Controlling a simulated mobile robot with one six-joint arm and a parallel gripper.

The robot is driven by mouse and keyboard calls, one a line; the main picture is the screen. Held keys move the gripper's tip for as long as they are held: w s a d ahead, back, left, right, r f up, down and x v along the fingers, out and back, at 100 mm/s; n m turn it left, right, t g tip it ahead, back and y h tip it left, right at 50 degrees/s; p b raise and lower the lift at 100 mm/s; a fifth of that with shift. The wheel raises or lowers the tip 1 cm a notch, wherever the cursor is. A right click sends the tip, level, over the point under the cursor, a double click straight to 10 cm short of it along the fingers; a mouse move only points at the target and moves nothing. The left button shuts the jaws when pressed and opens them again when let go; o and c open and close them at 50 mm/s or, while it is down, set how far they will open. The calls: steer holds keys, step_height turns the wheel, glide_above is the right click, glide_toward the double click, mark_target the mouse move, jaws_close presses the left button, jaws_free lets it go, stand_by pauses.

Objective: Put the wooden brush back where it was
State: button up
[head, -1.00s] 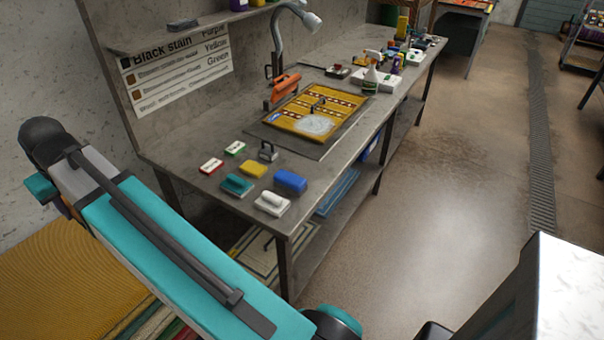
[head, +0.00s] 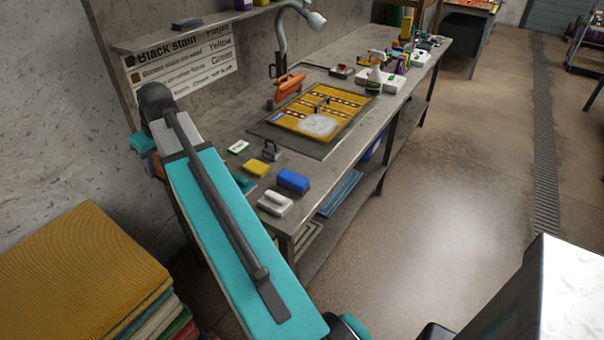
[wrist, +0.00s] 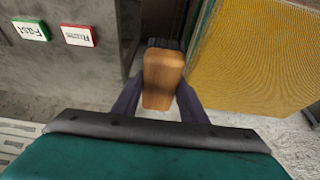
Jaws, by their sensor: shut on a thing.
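The wooden brush (wrist: 163,80) is in the wrist view, with an orange-brown wooden body and dark bristles at its far end. My gripper (wrist: 160,90) is shut on it, a purple finger on each side. The brush appears off the worktop (wrist: 95,75), over the gap between the worktop and a yellow rug.
A patterned rug (head: 350,103) lies in the middle. Stacked rugs (head: 70,255) stand at left. Red (wrist: 78,36) and green (wrist: 31,28) labelled blocks sit near the edge.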

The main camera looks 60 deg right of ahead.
steer(key=s+d+f, duration=0.1)
steer(key=s+d, duration=0.4)
steer(key=d, duration=0.6)
steer(key=s+d+f, duration=0.1)
steer(key=s+d, duration=0.5)
steer(key=d, duration=0.5)
steer(key=s+d+f, duration=0.1)
steer(key=s+d, duration=1.4)
steer(key=shift+s+d+f, duration=0.15)
steer(key=shift+s+f, duration=0.05)
steer(key=shift+f, duration=0.2)
steer(key=shift+f, duration=0.1)
steer(key=shift+f+p, duration=0.75)
steer(key=shift+f, duration=2.3)
steer(key=shift+f+p, duration=0.5)
steer(key=shift+f, duration=1.35)
steer(key=shift+f, duration=0.15)
